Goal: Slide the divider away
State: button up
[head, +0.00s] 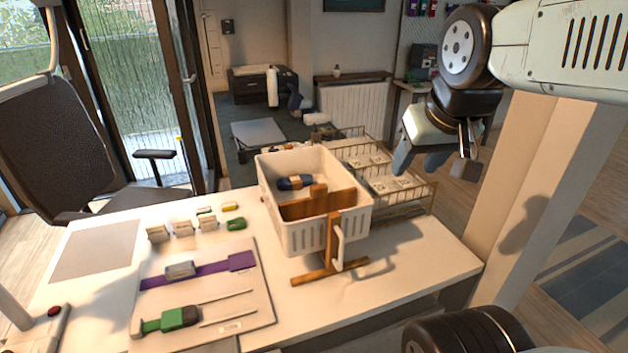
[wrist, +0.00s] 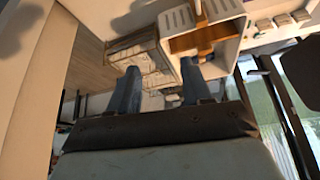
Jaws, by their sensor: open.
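A white slotted basket (head: 275,222) stands on the white table. A brown wooden divider (head: 310,206) is upright across its inside, and it also shows in the wrist view (wrist: 200,38). A dark blue roll (head: 294,183) lies behind the divider, partly hidden by it. A wooden stand (head: 333,262) with a pale handle (head: 340,245) is in front of the basket; I cannot tell whether it joins the divider. My gripper (head: 432,164) is open and empty, in the air right of the basket and apart from it. Its two fingers show in the wrist view (wrist: 158,85).
A wire rack (head: 395,185) stands behind and right of the basket. A board with a purple strap (head: 205,268) and a green tool (head: 170,319) lies front left. Several small blocks (head: 182,228) sit left. The table's right end (head: 435,252) is clear. A pale post rises at right.

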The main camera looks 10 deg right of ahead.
jog(key=w+n, duration=0.1)
jog(key=n+g, duration=0.6)
jog(key=n, duration=1.3)
send_over(319, 186)
notch_tip(319, 186, down, 4)
jog(key=f, duration=0.1)
notch_tip(319, 186, down, 13)
jog(key=shift+r, duration=0.1)
grip_shut()
